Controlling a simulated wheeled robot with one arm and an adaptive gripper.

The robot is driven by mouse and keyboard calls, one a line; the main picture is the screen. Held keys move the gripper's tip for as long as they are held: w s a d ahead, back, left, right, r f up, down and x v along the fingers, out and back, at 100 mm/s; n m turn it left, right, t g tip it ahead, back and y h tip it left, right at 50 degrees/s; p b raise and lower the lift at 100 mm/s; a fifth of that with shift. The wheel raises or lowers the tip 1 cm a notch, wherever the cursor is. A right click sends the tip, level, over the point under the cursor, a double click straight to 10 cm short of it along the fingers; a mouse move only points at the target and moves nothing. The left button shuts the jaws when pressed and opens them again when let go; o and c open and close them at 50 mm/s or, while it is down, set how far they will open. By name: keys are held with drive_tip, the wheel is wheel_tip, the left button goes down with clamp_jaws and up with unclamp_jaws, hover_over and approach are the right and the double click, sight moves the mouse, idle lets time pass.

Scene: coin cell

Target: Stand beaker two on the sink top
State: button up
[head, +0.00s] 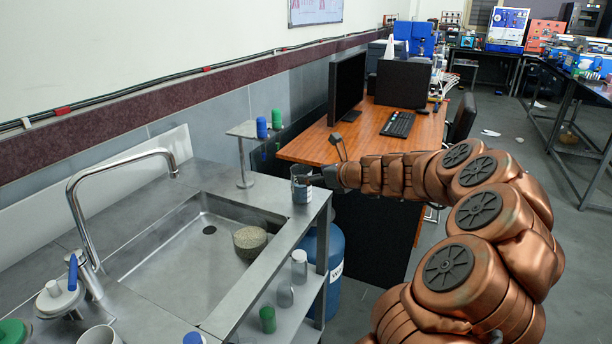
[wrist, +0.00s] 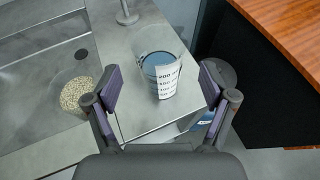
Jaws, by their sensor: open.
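A glass beaker (head: 301,186) with a dark band stands upright on the sink top (head: 262,283), near its far right corner. In the wrist view the same beaker (wrist: 160,74) shows a white label with printed volume marks; I cannot read a number that names it as beaker two. My gripper (head: 318,178) reaches in from the right, beside the beaker. In the wrist view my gripper (wrist: 160,84) is open, with one purple-padded finger on each side of the beaker and visible gaps between. In the head view the fingertips are small and partly hidden.
The sink basin (head: 178,276) holds a round beaker of pale granules (head: 250,241). A small metal stand (head: 244,150) rises behind the beaker. Below, a shelf holds small bottles (head: 299,266), with a blue drum (head: 330,262) beside it. A wooden desk (head: 360,140) stands beyond.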

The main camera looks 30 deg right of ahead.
drive_tip(key=v, duration=0.6)
drive_tip(key=s+a+n+g+y, duration=0.3)
drive_tip(key=a+n, duration=0.7)
drive_tip(key=a, duration=0.8)
drive_tip(key=s+a+f+n+g+y, duration=0.1)
drive_tip(key=s+a+n+g, duration=0.2)
drive_tip(key=s+a+n, duration=0.3)
drive_tip(key=s+a+f+n+g+y, duration=0.1)
drive_tip(key=s+a+f+n+g, duration=0.2)
drive_tip(key=a, duration=0.6)
drive_tip(key=s+a+f+n+g+h, duration=0.2)
drive_tip(key=s+a+n+g, duration=0.1)
drive_tip(key=s+n, duration=0.55)
drive_tip(key=s+d+f+n+g+h, duration=0.1)
drive_tip(key=s+d+n+h, duration=0.1)
drive_tip(key=s, duration=0.6)
drive_tip(key=s+d+f+n+g+h, duration=0.2)
drive_tip(key=s+d+n, duration=0.2)
drive_tip(key=s, duration=0.4)
drive_tip(key=shift+s+f+n+h, duration=0.25)
drive_tip(key=shift+s+n+h, duration=0.05)
drive_tip(key=shift+n+h, duration=0.15)
